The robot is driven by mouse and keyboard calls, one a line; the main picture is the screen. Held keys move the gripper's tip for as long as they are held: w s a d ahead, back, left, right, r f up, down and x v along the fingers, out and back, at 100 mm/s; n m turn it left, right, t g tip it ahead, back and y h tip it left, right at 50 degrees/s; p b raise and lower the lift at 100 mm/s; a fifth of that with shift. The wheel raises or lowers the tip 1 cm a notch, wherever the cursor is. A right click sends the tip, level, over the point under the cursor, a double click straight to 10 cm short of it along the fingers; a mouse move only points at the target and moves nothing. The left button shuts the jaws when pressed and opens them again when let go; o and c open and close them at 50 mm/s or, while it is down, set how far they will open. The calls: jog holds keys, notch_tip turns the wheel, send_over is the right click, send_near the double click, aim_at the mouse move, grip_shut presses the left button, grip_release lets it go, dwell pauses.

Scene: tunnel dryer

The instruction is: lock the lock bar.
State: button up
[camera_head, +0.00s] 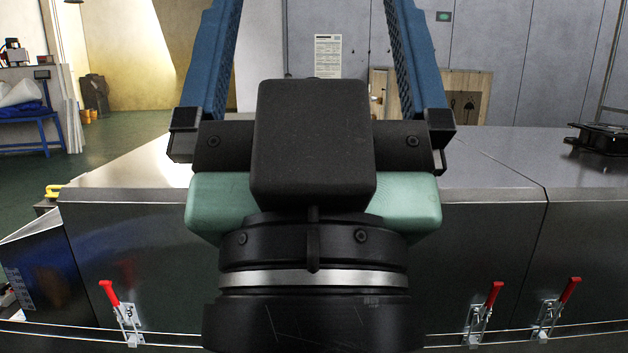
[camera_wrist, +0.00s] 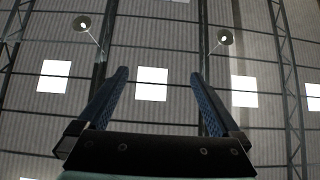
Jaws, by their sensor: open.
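My gripper (camera_wrist: 160,73) is open and empty, with two blue ribbed fingers spread apart. In the head view it stands large in the middle, fingers pointing up and cut off by the top edge. In the wrist view only the ceiling shows between and beyond the fingers. No part is clearly recognisable as the lock bar. Red-handled toggle clamps sit low on the steel front of the dryer: a left one (camera_head: 128,323), a middle one (camera_head: 475,322) and a right one (camera_head: 548,314). Their red handles point up, tilted. My gripper touches none of them and hides the front's middle.
The steel dryer top (camera_head: 500,170) spans the view behind my arm. A black device (camera_head: 600,138) lies on it at right. A yellow handle (camera_head: 54,190) shows at the left end. A blue table (camera_head: 30,125) stands far left. Thin rails cross the dryer front below.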

notch_tip(320, 180, up, 11)
jog(key=p, duration=0.8)
jog(key=shift+p, duration=0.3)
